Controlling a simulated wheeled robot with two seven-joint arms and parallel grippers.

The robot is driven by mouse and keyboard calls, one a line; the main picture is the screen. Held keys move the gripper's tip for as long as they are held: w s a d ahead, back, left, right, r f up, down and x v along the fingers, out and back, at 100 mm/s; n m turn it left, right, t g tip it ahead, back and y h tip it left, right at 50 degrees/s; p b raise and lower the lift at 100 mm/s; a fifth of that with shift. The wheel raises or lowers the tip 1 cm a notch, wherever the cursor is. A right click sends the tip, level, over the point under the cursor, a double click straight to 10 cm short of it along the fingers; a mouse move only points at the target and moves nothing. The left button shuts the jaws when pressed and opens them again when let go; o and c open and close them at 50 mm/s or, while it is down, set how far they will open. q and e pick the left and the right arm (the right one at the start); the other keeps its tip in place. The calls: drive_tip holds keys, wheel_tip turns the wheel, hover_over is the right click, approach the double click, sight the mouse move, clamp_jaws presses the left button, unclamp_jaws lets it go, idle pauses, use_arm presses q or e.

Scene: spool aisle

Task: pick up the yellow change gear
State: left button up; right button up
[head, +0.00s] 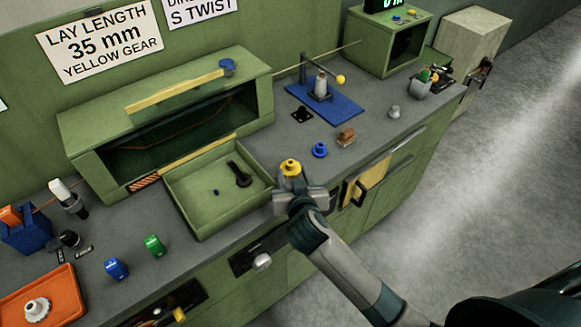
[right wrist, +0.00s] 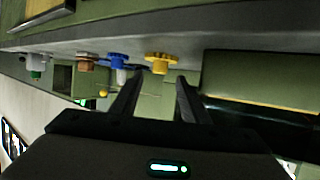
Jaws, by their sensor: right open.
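The yellow change gear (head: 290,167) stands on the grey bench top, just right of the green tray. My right gripper (head: 297,187) is close to it on the front side, and its fingers are hard to make out there. In the right wrist view the yellow gear (right wrist: 162,60) shows just beyond the fingertips, roughly in line with the gap between them. The right gripper (right wrist: 157,88) is open with nothing between its fingers. Whether a fingertip touches the gear cannot be told. My left gripper is not in view.
The green tray (head: 208,222) has raised walls left of my gripper. A blue plate (head: 340,108) with a small stand lies behind. The sign reads 35 mm, yellow gear.

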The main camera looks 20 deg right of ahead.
sight(291, 166)
drive_tip(key=shift+p+x, duration=0.55)
drive_tip(key=shift+x, duration=2.2)
clamp_jaws()
